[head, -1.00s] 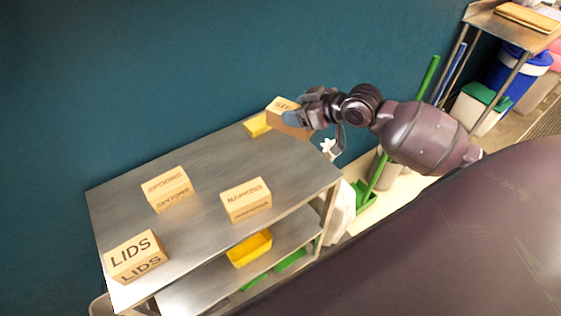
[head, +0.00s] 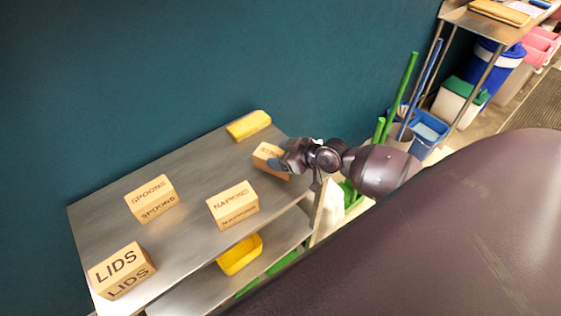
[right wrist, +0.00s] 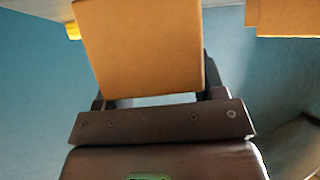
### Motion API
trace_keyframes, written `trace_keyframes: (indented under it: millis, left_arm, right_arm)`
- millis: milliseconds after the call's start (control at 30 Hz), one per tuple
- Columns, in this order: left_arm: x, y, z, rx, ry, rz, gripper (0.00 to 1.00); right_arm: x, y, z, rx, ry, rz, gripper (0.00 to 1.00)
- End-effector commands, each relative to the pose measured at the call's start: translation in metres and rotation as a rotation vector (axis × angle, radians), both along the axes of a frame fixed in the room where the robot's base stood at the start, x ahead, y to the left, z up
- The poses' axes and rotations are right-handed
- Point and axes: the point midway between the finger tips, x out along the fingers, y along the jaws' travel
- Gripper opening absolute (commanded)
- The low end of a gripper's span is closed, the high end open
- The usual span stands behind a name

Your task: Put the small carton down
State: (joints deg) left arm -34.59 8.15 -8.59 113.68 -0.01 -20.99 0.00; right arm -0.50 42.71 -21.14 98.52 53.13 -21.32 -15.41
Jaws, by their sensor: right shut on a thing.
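The small carton (head: 267,158) is a brown box with dark print, partly covered by my right gripper (head: 287,158). The gripper is shut on it at the right end of the metal table (head: 185,240). I cannot tell whether the carton touches the tabletop or hangs just above it. In the right wrist view the carton (right wrist: 140,48) is a plain brown block between the fingers. My left gripper is not in view.
Cartons marked NAPKINS (head: 233,206), SPOONS (head: 151,199) and LIDS (head: 121,270) stand on the table. A yellow block (head: 248,125) lies at the back right corner. A yellow bin (head: 240,255) sits on the shelf below. Bare tabletop lies between NAPKINS and the back edge.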

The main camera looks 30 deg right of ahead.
Motion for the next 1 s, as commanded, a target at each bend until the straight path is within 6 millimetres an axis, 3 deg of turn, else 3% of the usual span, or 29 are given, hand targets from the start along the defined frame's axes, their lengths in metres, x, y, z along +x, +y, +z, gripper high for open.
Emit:
trace_keyframes:
  millis: [200,533,567,700,1000]
  left_arm:
    - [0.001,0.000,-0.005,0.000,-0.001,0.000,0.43]
    - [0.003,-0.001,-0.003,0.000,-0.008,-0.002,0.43]
    - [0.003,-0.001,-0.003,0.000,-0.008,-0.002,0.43]
    - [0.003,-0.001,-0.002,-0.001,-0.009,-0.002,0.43]
    - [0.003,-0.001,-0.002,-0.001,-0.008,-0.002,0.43]
  right_arm:
    - [0.001,0.000,-0.027,0.000,-0.001,0.000,0.38]
    - [0.000,0.000,-0.029,0.000,-0.001,0.000,0.38]
    - [0.000,0.000,-0.029,0.000,-0.001,0.000,0.67]
    - [0.000,0.000,-0.029,0.000,-0.001,0.000,0.88]
    - [0.000,0.000,-0.028,0.000,-0.001,0.000,0.89]
